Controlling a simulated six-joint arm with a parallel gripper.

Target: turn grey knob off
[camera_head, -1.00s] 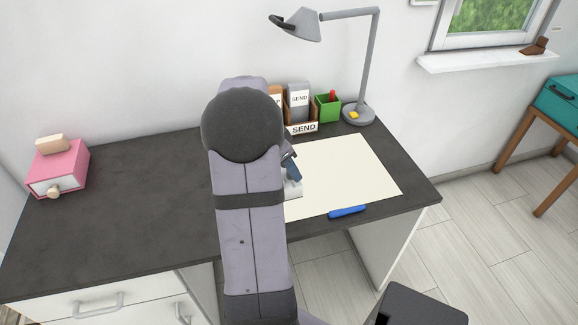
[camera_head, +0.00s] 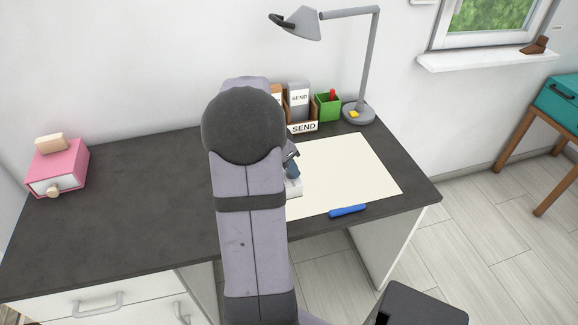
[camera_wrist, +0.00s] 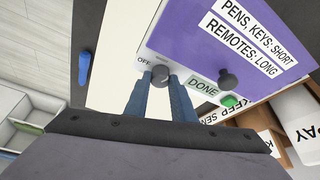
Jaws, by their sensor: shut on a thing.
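In the wrist view a small round dark grey knob (camera_wrist: 160,74) sits at the edge of a box with a purple panel (camera_wrist: 190,38). A white strip with the word OFF is beside the knob. My gripper (camera_wrist: 160,83) has its two blue fingers on either side of the knob and is shut on it. The knob's pointer direction cannot be made out. In the head view my arm hides the knob and most of the box; only a bit of my gripper (camera_head: 292,169) shows at the arm's right side.
A black knob (camera_wrist: 229,79), a DONE label (camera_wrist: 203,88) and a green button (camera_wrist: 230,101) are close to the right finger. A cream sheet (camera_head: 345,170), blue pen (camera_head: 347,211), lamp (camera_head: 358,112), green pen cup (camera_head: 327,107) and pink box (camera_head: 58,168) are on the dark desk.

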